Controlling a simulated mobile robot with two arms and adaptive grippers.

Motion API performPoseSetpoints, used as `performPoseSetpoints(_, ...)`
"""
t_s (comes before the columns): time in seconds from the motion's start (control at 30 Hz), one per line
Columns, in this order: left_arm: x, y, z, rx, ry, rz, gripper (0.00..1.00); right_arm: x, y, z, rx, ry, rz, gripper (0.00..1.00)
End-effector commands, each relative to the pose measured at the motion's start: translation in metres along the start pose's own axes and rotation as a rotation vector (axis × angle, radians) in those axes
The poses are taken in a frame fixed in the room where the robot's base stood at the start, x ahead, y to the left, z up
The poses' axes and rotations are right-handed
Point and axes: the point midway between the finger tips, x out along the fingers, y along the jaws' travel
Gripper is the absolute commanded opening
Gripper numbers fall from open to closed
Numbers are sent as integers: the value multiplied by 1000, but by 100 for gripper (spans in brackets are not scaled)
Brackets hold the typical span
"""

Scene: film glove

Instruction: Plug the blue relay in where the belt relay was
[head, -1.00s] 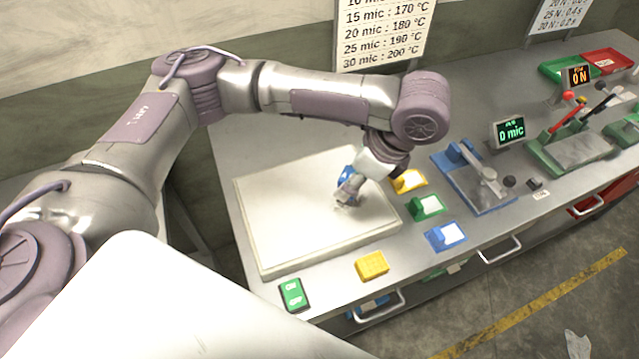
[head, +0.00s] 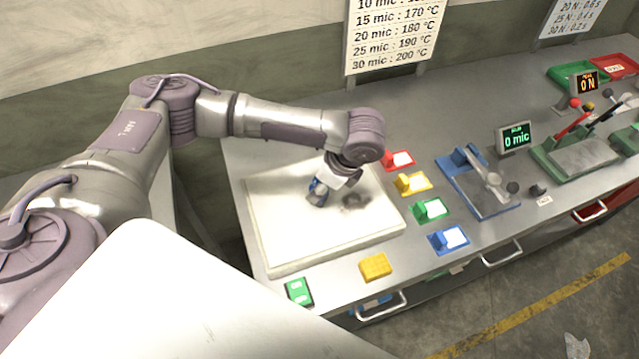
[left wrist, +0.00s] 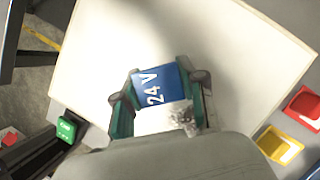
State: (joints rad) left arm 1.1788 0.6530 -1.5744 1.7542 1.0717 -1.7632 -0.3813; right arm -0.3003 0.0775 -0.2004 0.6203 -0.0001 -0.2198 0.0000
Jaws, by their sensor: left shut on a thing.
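My left gripper (head: 318,196) is above the white board, its two fingers shut on a blue block marked "24 V" (left wrist: 150,88), the blue relay by its look. In the head view only a little of the blue relay (head: 313,187) shows beside the fingers. In the left wrist view the fingers of my left gripper (left wrist: 158,92) sit on its two sides. I see no socket that I can tell as the belt relay's place. My right gripper is not in view.
The thick white board (head: 275,225) is mostly bare. A crumpled grey patch (left wrist: 187,118) shows by one finger. Red (head: 397,160), yellow (head: 413,183), green (head: 430,210) and blue (head: 448,240) holders line its right. A yellow block (head: 375,267) and green block (head: 299,291) lie in front.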

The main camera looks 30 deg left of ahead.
Motion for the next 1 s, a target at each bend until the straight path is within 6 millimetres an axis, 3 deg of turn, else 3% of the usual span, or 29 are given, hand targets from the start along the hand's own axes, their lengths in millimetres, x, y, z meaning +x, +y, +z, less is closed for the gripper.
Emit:
performPoseSetpoints(0.2, 2, 0, -1, 0, 0, 1, 4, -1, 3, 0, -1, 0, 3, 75)
performPoseSetpoints(0.23, 2, 0, -1, 0, 1, 1, 42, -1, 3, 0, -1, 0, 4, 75)
performPoseSetpoints(0.37, 2, 0, -1, 0, 0, 0, 64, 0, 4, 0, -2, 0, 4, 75)
performPoseSetpoints(0.77, -2, 0, 0, -1, 1, -1, 66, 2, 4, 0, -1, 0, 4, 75)
performPoseSetpoints(1.0, -42, -1, -2, -1, 4, -4, 66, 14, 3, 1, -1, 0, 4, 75)
